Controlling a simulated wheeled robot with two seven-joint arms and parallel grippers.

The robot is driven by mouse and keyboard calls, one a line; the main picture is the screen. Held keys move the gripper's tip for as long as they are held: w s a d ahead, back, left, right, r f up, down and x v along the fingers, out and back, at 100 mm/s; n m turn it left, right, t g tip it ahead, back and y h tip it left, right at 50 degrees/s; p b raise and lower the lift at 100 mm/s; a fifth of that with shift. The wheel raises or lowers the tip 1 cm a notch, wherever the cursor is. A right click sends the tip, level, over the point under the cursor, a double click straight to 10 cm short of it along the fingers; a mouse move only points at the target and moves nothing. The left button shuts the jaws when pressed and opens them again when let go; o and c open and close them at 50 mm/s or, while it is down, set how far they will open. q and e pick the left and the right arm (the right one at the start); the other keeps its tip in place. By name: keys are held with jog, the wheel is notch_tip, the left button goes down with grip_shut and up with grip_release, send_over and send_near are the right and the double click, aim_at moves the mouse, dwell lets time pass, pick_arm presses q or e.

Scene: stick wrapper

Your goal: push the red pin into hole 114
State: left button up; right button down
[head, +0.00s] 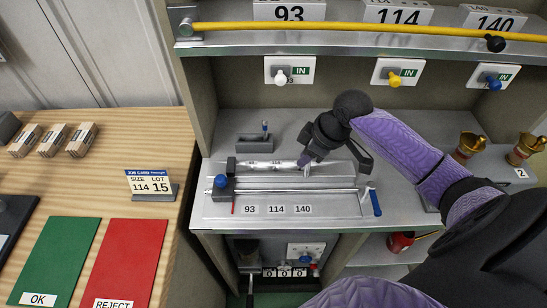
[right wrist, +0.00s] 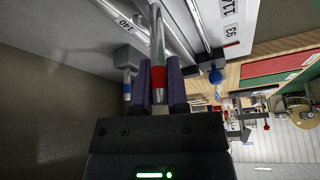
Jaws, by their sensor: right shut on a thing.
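My right gripper (head: 306,160) is over the metal fixture on the bench, fingers pointing down. In the right wrist view its two fingers (right wrist: 160,92) are shut on the red pin (right wrist: 158,77), a metal rod with a red band. The pin's far end runs up toward the labelled rail. In the head view the gripper mostly hides the pin. The fixture's front plate (head: 330,207) carries labels 93, 114 (head: 276,209) and 140. I cannot make out hole 114 itself or tell whether the pin is in a hole. My left gripper is not in view.
A grey block (head: 255,143) with a blue-banded pin stands behind the rail. Brass cups (head: 470,146) stand at right. A job card (head: 150,184) reads size 114, lot 15.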

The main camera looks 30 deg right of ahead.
jog(key=w+a+f, duration=0.1)
jog(key=w, duration=0.1)
jog(key=w+a+f+b, duration=0.1)
jog(key=w+a, duration=0.1)
jog(key=w+a+f+b, duration=0.1)
jog(key=w, duration=0.1)
jog(key=shift+a+f, duration=0.2)
jog(key=shift+f, duration=0.15)
jog(key=shift+r, duration=0.1)
jog(key=c, duration=0.6)
grip_release()
jog(key=shift+c, duration=0.2)
